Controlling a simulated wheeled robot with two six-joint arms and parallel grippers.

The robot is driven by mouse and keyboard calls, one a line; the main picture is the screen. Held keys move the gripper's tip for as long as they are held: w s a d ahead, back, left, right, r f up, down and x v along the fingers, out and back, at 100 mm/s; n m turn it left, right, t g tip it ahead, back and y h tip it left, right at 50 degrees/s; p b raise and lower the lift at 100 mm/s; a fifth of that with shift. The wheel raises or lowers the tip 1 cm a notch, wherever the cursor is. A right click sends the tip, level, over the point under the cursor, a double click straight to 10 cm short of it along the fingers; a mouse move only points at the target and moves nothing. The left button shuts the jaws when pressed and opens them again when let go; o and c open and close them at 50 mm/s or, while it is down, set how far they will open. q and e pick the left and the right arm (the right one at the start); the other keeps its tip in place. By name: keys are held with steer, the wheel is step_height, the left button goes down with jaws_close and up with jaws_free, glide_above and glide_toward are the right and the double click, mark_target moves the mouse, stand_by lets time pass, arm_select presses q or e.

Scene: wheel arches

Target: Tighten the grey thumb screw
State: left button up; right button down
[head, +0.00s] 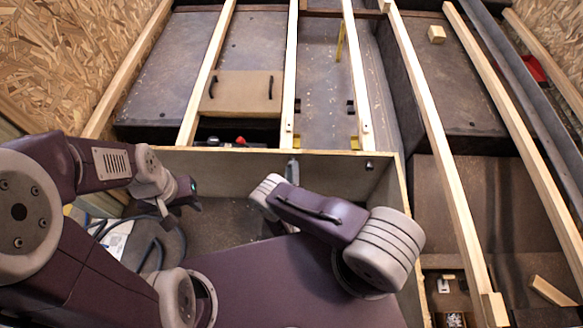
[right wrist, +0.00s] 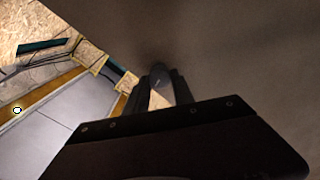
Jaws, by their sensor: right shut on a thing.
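The grey thumb screw (right wrist: 159,76) shows in the right wrist view as a small rounded grey piece against a broad brown-grey panel (right wrist: 215,45). My right gripper (right wrist: 162,84) has its two dark fingers on either side of it and is shut on it. How far the screw is turned in cannot be seen. In the head view my right arm's links hide most of the right gripper. My left gripper (head: 182,202) hangs over the left part of the open box, away from the panel. Its fingers are too small and dark to tell their opening.
A wooden-edged box (head: 270,152) surrounds the work area, with a small dark fitting (head: 369,165) on its far wall. Long timber battens (head: 430,130) run away from me. Cables and a dark coil (head: 155,245) lie at the left. A wood block (head: 436,34) sits far right.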

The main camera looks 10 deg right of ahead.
arm_select(q)
steer(key=shift+r+p, duration=0.45)
steer(key=shift+r, duration=0.2)
arm_select(e)
steer(key=shift+s+m, duration=0.1)
steer(key=shift+m, duration=0.7)
steer(key=shift+f, duration=0.1)
steer(key=c, duration=1.1)
jaws_free()
steer(key=shift+o, duration=0.2)
